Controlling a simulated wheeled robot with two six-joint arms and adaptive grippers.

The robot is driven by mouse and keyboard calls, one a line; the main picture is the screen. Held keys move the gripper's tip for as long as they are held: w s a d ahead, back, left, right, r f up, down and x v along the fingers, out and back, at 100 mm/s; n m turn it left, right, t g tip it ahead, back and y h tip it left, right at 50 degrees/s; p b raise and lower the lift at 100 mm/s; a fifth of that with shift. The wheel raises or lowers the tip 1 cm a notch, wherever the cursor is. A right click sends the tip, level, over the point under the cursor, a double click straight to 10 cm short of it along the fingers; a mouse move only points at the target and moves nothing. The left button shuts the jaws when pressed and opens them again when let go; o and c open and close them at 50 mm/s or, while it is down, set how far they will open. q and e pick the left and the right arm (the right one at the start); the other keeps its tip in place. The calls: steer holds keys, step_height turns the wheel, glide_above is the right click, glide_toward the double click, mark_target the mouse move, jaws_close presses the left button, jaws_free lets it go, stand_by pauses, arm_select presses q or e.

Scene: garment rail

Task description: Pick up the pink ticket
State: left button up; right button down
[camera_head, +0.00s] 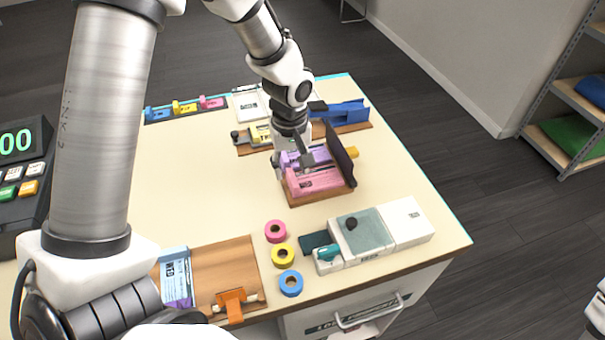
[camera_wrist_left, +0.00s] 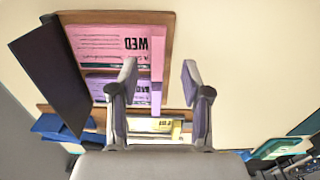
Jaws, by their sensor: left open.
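The pink ticket (camera_head: 318,181) lies on a wooden board with a dark upright plate along one side, and bears the print "WED" in the left wrist view (camera_wrist_left: 105,45). A purple ticket (camera_wrist_left: 115,90) lies beside it, partly hidden by one finger. My left gripper (camera_head: 291,161) is open above this board. In the left wrist view its two fingertips (camera_wrist_left: 160,68) point toward the pink ticket's printed end, with nothing between them. I cannot tell how high they are above it.
A yellow ticket (camera_wrist_left: 160,126) and a blue holder (camera_head: 345,112) lie behind. Pink, yellow and blue tape rolls (camera_head: 282,256) and a grey-white device (camera_head: 361,235) stand in front. A board with an orange clamp (camera_head: 231,303) is at front left. The table's (camera_head: 195,205) left middle is clear.

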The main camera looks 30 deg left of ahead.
mark_target(293, 178)
arm_select(q)
steer(key=f, duration=0.3)
steer(key=w+f, duration=0.1)
steer(key=shift+a+f, duration=0.2)
steer(key=shift+a, duration=0.1)
steer(key=shift+s+d+r, duration=0.1)
steer(key=shift+s, duration=0.05)
steer(key=shift+s+d+r, duration=0.15)
steer(key=shift+s, duration=0.05)
steer(key=c, duration=0.8)
steer(key=shift+w, duration=0.1)
steer(key=shift+c, duration=0.2)
arm_select(e)
steer(key=shift+w+a+r, duration=0.1)
steer(key=shift+w+r, duration=0.15)
steer(key=shift+r, duration=0.25)
arm_select(q)
steer(key=shift+w+r, duration=0.1)
steer(key=shift+r, duration=0.15)
step_height(293, 178, up, 9)
steer(key=b, duration=0.1)
steer(key=shift+r, duration=0.2)
arm_select(e)
steer(key=shift+f, duration=0.75)
arm_select(q)
steer(key=shift+o, duration=0.3)
arm_select(e)
steer(key=shift+w+a, duration=0.1)
